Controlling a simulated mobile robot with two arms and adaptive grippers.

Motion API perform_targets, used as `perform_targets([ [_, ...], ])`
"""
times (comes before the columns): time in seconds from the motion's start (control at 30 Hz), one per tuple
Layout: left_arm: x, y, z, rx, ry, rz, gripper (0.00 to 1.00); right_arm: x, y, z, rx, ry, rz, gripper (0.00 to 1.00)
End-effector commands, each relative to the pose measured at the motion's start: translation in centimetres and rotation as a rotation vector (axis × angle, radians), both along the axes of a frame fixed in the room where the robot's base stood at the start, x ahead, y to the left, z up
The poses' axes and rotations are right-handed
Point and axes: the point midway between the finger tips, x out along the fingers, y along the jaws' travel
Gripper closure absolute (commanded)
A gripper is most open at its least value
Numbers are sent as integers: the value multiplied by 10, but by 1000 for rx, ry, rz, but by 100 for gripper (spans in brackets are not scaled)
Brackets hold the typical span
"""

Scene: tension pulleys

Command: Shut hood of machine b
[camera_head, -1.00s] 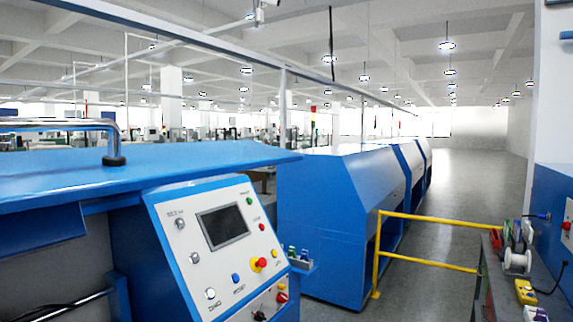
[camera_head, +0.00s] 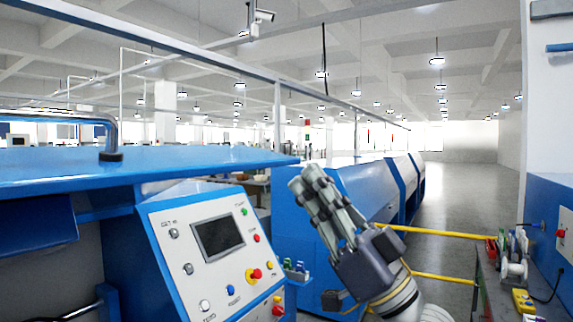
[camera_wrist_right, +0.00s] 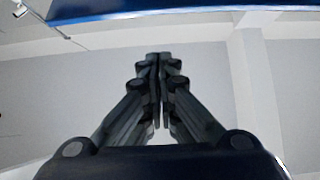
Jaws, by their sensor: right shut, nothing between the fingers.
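The blue hood (camera_head: 190,160) of the near machine spans the left of the head view, raised above the white control panel (camera_head: 215,240). A chrome handle (camera_head: 108,135) stands on its top at the far left. My right gripper (camera_head: 308,178) is raised to the right of the hood's right end, fingers pointing up and left, shut and empty. In the right wrist view the shut fingers (camera_wrist_right: 158,62) point up the picture, and a blue edge (camera_wrist_right: 150,10) crosses the top. I cannot tell whether they touch the hood. My left gripper is not in view.
More blue machines (camera_head: 345,185) stand in a row behind. A yellow railing (camera_head: 440,233) is to the right of my right arm. A workbench (camera_head: 490,285) with spools and small items is at the right. A grey floor aisle (camera_head: 460,190) lies open beyond.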

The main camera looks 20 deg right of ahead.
Motion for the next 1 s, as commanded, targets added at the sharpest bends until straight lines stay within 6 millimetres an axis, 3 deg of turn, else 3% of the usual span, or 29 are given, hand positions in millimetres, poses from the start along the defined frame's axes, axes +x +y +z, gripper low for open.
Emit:
perform_targets([
  [0.17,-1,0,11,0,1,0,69,-1,6,16,-3,-13,7,100],
  [0.67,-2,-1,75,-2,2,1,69,48,39,85,-1,-13,7,100],
  [0.8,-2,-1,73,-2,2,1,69,53,41,59,-6,-5,3,100],
  [1.0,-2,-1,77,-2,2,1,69,55,43,44,-6,-10,4,100],
])
